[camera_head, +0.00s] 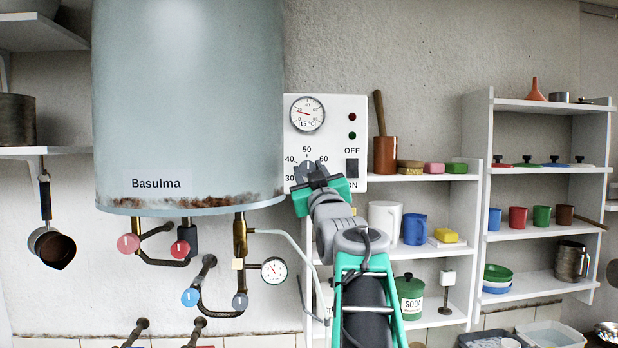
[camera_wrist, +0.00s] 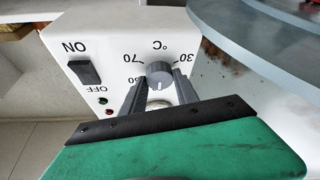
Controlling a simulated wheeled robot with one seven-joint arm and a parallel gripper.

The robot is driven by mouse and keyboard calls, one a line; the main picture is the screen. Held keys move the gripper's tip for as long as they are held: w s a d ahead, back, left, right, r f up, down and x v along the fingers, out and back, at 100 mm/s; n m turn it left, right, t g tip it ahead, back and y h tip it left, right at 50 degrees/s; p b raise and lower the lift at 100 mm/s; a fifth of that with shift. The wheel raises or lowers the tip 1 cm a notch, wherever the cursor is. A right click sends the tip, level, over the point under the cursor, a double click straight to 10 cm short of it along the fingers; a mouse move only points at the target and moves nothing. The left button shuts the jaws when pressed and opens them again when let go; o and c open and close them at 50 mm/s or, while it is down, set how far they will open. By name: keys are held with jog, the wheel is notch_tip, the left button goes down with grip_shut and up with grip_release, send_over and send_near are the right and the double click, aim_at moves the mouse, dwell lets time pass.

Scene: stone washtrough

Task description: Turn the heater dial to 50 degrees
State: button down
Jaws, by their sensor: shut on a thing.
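The heater dial (camera_wrist: 159,75) is a dark grey knob on the white control panel (camera_head: 337,110). In the head view my gripper covers most of it; the numbers 30, 40, 50 and 60 show around it, with 50 at the top. My gripper (camera_wrist: 159,90) is shut on the dial, one grey finger on each side. In the wrist view, which is upside down, a short white mark on the dial points down in the picture, the side where 50 lies. The 50 itself is hidden there, so I cannot read the exact setting.
The grey-blue boiler (camera_head: 188,90) bulges out left of the panel. An ON/OFF switch (camera_head: 351,168) sits right of the dial. Valves and pipes (camera_head: 188,250) hang below the boiler. Shelves (camera_head: 545,170) with mugs and pots stand right.

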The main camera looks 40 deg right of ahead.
jog(key=c, duration=1.3)
grip_release()
jog(key=shift+d+f, duration=0.1)
jog(key=shift+f, duration=0.05)
jog(key=o, duration=0.4)
jog(key=shift+w+d, duration=0.15)
jog(key=b+v, duration=0.4)
jog(key=v, duration=0.4)
jog(key=w+a+f+g+y, duration=0.2)
jog(key=a+f, duration=0.3)
jog(key=f, duration=0.4)
jog(key=w+a+f+g+y, duration=0.25)
jog(key=a+f, duration=0.35)
jog(key=f, duration=0.3)
jog(key=w+a+f+g+y, duration=0.25)
jog(key=a+f, duration=0.25)
jog(key=f, duration=0.4)
jog(key=s+a+f+n+g+y, duration=0.1)
jog(key=s+a+f+g, duration=0.2)
jog(key=s+a+f, duration=0.2)
jog(key=s+a+f+g+y, duration=0.1)
jog(key=s+a+f+g, duration=0.2)
jog(key=f, duration=0.9)
jog(key=s+a+f+n+g+y, duration=0.1)
jog(key=s+a+f+g, duration=0.2)
jog(key=s+a+f, duration=0.6)
jog(key=shift+s+f+n+y, duration=0.15)
jog(key=shift+s+n+y, duration=0.15)
jog(key=shift+s, duration=0.35)
